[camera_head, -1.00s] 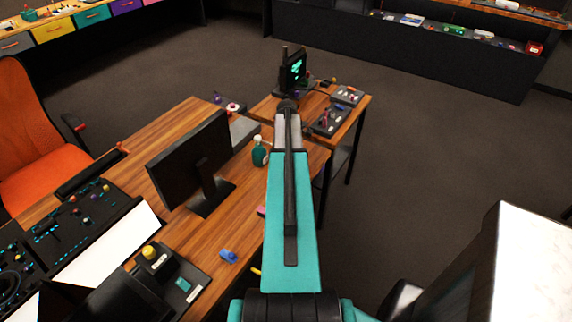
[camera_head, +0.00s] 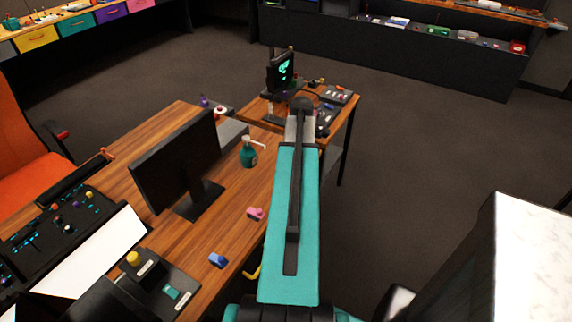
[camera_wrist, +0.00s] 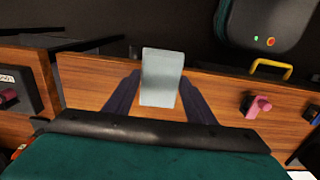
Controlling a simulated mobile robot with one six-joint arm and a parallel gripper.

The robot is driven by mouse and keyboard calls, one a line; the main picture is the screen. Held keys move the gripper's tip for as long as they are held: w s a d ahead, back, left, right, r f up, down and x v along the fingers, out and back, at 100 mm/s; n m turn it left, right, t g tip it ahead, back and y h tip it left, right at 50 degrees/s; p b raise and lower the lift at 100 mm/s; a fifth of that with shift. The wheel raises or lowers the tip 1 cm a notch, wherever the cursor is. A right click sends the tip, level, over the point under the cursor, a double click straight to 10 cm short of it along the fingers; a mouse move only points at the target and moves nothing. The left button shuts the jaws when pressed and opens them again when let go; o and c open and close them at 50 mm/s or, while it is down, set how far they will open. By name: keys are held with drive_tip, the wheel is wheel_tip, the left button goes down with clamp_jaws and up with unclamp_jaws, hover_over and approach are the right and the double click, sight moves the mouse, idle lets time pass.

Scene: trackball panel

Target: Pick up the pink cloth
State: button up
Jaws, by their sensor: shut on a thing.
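A small pink thing (camera_head: 255,213) lies on the wooden desk, just left of my arm in the head view. It also shows at the right of the wrist view (camera_wrist: 260,106), with a dark part beside it; I cannot tell if it is cloth. My gripper (camera_wrist: 160,92) is shut on a pale grey block (camera_wrist: 161,76), held between its two dark fingers over the wood. The pink thing is outside the fingers, to their right.
The desk (camera_head: 215,230) bears a monitor (camera_head: 178,165), a green spray bottle (camera_head: 248,152), a blue thing (camera_head: 217,260) and a control box (camera_head: 160,278). A yellow handle (camera_head: 251,272) shows at the desk's front edge. A smaller table with a screen (camera_head: 281,70) stands beyond.

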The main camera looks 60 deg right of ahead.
drive_tip(key=shift+s+a+r+b, duration=0.1)
drive_tip(key=shift+s+a+b, duration=0.05)
drive_tip(key=shift+s, duration=0.75)
drive_tip(key=shift+s+a+r+b, duration=0.1)
drive_tip(key=shift+s+a+b, duration=0.1)
drive_tip(key=shift+s, duration=0.7)
drive_tip(key=shift+s+a+r+b, duration=0.1)
drive_tip(key=shift+s+b, duration=0.05)
drive_tip(key=shift+s, duration=0.75)
